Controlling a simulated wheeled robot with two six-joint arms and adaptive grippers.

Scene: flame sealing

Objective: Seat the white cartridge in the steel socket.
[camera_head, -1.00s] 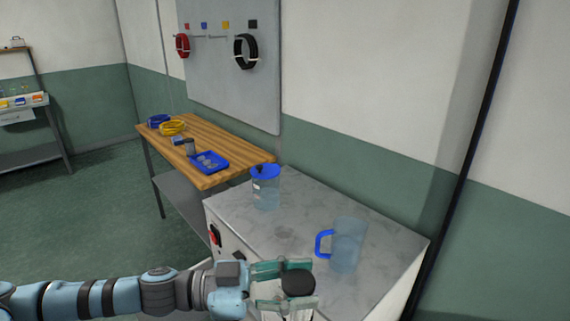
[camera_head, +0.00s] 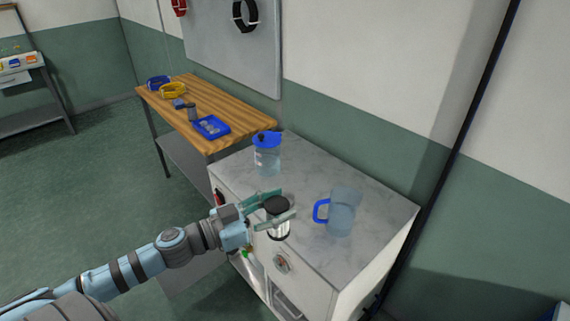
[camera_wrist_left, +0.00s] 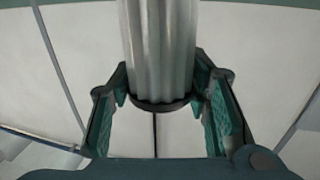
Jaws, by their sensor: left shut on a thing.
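My left gripper (camera_head: 287,203) is shut on the white cartridge (camera_head: 279,229), an upright cylinder with a black top and a pale, shiny body. In the head view it is at the front edge of the marble-topped cabinet; I cannot tell its height above the top. The left wrist view shows the ribbed, greyish-white cartridge (camera_wrist_left: 160,50) between the two green-padded fingers (camera_wrist_left: 163,115), with a dark rim at its lower end. A round steel fitting (camera_head: 281,263) with a red mark is on the cabinet front below; I cannot tell whether it is the steel socket. My right gripper is out of view.
A wooden bench (camera_head: 219,106) behind holds a blue tray (camera_head: 211,127) and coiled cables (camera_head: 173,90).

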